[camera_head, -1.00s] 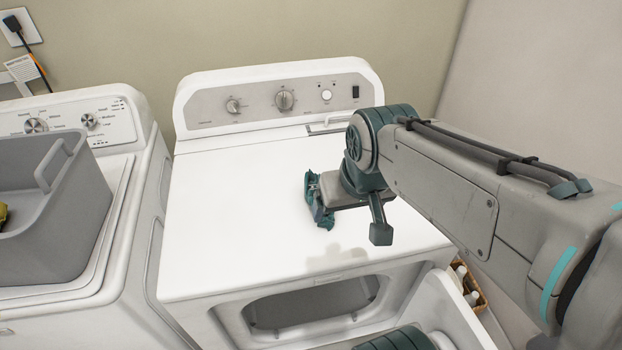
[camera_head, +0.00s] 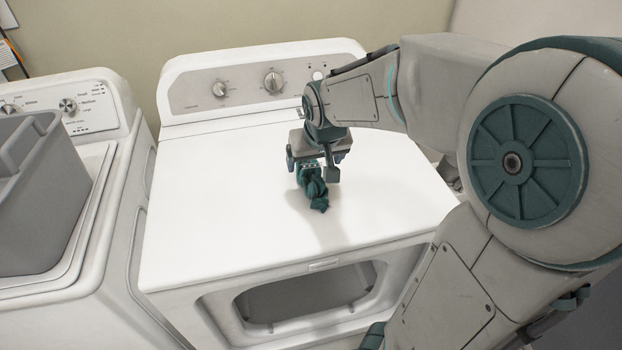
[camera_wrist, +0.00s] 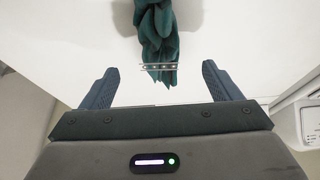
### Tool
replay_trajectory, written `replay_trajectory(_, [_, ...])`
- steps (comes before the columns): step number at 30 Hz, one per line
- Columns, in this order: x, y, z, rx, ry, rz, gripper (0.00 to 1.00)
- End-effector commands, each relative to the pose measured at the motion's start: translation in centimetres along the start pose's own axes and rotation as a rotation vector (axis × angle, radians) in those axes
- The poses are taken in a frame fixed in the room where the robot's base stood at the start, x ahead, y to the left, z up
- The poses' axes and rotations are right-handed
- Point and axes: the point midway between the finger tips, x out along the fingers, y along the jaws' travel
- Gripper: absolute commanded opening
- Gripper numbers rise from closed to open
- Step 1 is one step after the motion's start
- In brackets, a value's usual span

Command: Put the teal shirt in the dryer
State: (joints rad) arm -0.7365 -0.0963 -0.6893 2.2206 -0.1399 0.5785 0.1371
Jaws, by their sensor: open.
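The teal shirt (camera_head: 314,190) is a small bunched clump just under my gripper (camera_head: 312,172), over the dryer's white top (camera_head: 220,215). In the wrist view the shirt (camera_wrist: 158,35) lies in the gap between the two fingers of my gripper (camera_wrist: 155,72). The fingers are spread wide, with a clear space on each side of the cloth. I cannot tell whether the shirt rests on the dryer top. The dryer's front opening (camera_head: 310,298) shows below the top's front edge, with a grey interior.
A washer (camera_head: 85,265) stands to the left of the dryer, with a grey basket (camera_head: 45,215) on it. The dryer's control panel (camera_head: 245,88) rises at the back. The rest of the dryer top is clear. My arm covers the right side.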

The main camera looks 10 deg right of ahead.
Motion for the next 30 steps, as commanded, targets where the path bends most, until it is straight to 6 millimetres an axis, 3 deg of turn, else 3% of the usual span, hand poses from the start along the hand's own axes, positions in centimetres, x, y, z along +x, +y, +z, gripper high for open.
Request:
replay_trajectory(3, [2.0, 0.0, 0.2, 0.0, -0.004, 0.002, 0.84])
replay_trajectory(11, [3.5, 0.0, 0.2, 0.0, -0.001, 0.001, 0.84])
replay_trajectory(21, [7.8, 0.3, 0.7, 0.001, -0.001, 0.001, 0.84])
replay_trajectory(30, [8.2, 0.2, 0.6, 0.0, 0.001, 0.0, 0.84])
